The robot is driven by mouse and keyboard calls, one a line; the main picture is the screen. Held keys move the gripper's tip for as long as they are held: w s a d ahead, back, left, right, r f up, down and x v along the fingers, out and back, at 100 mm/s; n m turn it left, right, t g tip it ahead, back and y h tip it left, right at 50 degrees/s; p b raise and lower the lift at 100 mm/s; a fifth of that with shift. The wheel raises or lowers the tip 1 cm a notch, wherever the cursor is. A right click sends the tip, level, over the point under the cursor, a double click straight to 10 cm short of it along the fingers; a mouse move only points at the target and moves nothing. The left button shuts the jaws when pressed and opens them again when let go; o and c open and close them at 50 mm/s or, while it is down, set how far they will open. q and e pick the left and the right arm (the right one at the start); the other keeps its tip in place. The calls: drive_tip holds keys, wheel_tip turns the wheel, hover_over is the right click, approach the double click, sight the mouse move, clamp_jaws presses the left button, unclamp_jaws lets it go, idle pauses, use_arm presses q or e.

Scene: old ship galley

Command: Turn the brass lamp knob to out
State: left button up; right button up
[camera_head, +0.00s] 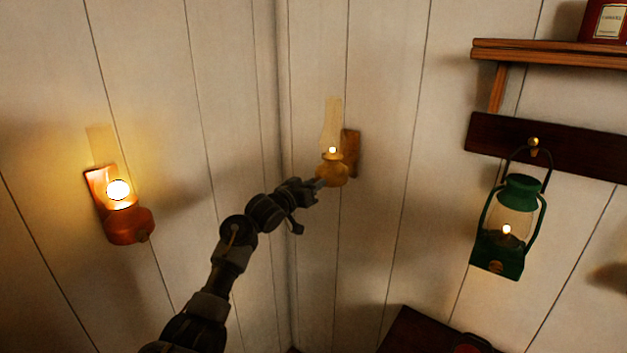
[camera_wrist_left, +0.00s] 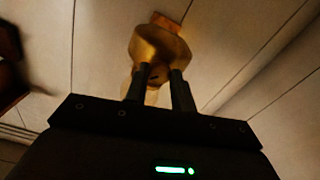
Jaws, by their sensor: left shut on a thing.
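The brass lamp (camera_head: 332,170) hangs on a wooden wall plate (camera_head: 351,152) near the corner, with a small glowing flame and a pale glass chimney (camera_head: 331,122) above it. My left gripper (camera_head: 318,184) reaches up to the lower left of its round body. In the left wrist view the brass body (camera_wrist_left: 158,46) is just beyond the fingers. The left gripper (camera_wrist_left: 158,84) is shut on the lamp's knob, which is mostly hidden between the fingertips. My right gripper is not in view.
A copper-coloured lamp (camera_head: 128,223) glows brightly on the wall at left. A green lantern (camera_head: 511,205) hangs lit from a dark rail (camera_head: 575,150) at right. Above it is a wooden shelf (camera_head: 550,52) with a red tin (camera_head: 604,22). A dark surface (camera_head: 425,335) lies below.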

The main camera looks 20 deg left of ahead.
use_arm(q)
drive_tip(key=n, duration=0.8)
drive_tip(key=shift+d+f+n, duration=0.1)
drive_tip(key=shift+f+n, duration=0.05)
drive_tip(key=shift+n, duration=0.15)
idle(0.5)
drive_tip(key=o, duration=1)
